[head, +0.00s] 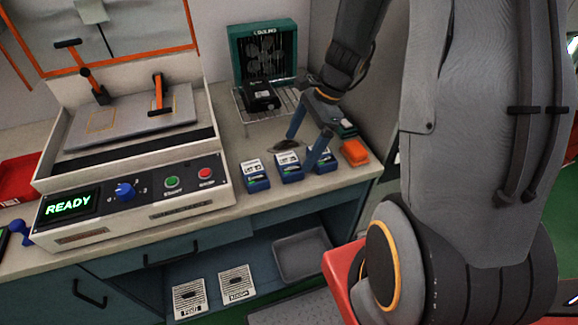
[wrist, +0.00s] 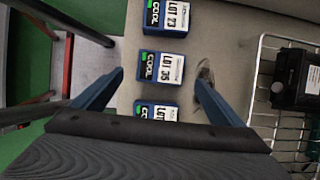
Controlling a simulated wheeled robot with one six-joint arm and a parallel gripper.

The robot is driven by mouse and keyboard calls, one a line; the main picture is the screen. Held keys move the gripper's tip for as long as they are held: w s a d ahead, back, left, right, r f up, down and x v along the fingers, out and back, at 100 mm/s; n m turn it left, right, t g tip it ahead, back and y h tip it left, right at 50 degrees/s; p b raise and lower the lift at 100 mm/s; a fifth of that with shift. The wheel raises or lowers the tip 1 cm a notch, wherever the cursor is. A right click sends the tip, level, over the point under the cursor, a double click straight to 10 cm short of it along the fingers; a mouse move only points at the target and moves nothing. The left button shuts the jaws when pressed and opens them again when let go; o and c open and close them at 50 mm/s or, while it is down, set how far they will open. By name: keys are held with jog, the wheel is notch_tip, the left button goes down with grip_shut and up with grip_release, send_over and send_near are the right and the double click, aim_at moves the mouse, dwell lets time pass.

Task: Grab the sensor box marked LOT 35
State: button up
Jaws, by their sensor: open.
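The sensor box marked LOT 35 (wrist: 160,72) is blue with a white label. It sits upright on the bench, the middle of three in the wrist view. In the head view the middle blue box (head: 289,168) appears to be the same one. My gripper (wrist: 160,80) is open above it, with one finger on each side; the jaws look empty. In the head view my gripper (head: 298,154) points down at the row. A box marked LOT 23 (wrist: 167,18) is above it in the wrist view. A third box (wrist: 155,110) is below, its number partly hidden by my gripper.
A black device (head: 259,96) rests on a wire rack before a green cooling fan unit (head: 264,50). A test machine (head: 130,195) showing READY stands left. An orange block (head: 354,152) lies right of the row. A dark round mark (wrist: 205,72) is beside one fingertip.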

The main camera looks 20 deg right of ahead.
aim_at(292, 162)
jog(key=shift+p+x, duration=0.6)
jog(key=shift+x, duration=2.1)
jog(key=c, duration=1.3)
jog(key=shift+o, duration=0.2)
jog(key=shift+r, duration=0.1)
